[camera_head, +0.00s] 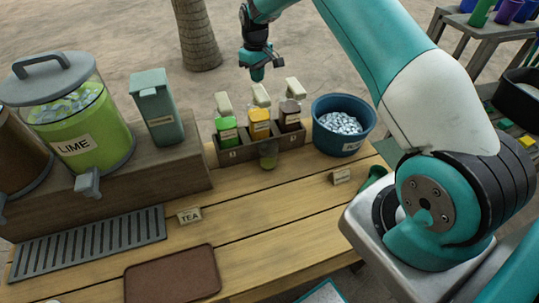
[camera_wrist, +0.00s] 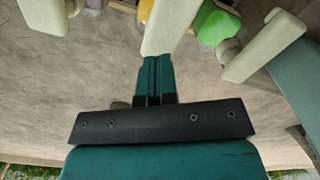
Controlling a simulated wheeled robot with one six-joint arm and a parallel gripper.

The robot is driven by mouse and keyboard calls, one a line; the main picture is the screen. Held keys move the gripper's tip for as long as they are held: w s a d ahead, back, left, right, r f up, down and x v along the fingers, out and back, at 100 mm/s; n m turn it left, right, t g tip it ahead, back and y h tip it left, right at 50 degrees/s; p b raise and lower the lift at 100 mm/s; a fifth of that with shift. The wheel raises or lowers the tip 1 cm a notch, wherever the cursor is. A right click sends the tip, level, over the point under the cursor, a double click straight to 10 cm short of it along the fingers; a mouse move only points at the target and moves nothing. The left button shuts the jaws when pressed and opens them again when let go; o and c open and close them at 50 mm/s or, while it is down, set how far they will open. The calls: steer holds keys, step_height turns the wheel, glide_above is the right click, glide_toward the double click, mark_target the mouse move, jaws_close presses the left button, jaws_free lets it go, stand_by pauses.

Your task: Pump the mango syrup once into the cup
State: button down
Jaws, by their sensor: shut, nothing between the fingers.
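The yellow syrup bottle (camera_head: 260,125), which I take for mango, stands in the middle of a wooden rack between a green bottle (camera_head: 228,133) and a brown one (camera_head: 290,118). Its pale pump head (camera_head: 261,95) is on top and also shows large in the wrist view (camera_wrist: 170,25). My gripper (camera_head: 257,75) is shut and empty, pointing down above the pump head. In the wrist view its fingertips (camera_wrist: 155,65) overlap the pump head's end; I cannot tell whether they touch.
The green bottle's pump head (camera_wrist: 265,48) is close beside. A blue ice bucket (camera_head: 342,125) stands right of the rack (camera_head: 233,156). The lime dispenser (camera_head: 75,135) and a grey-green container (camera_head: 157,108) stand left. The front table planks (camera_head: 245,225) are mostly clear.

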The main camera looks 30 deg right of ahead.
step_height(320, 180, up, 6)
steer(key=p, duration=0.3)
stand_by(0.5)
steer(key=s+a+r+n+y+b, duration=0.1)
steer(key=s+a+r+b, duration=0.3)
steer(key=s+a, duration=0.45)
steer(key=s+a+r+n+y+b, duration=0.1)
steer(key=s+a+r+b, duration=0.2)
steer(key=s+a+r, duration=0.5)
steer(key=s+a+f+y+b, duration=0.1)
steer(key=s+a+f+b, duration=0.1)
steer(key=s, duration=1)
steer(key=s+a+f+n+y+b, duration=0.1)
steer(key=s+a+f+b, duration=0.1)
steer(key=s, duration=1.1)
steer(key=shift+f, duration=0.2)
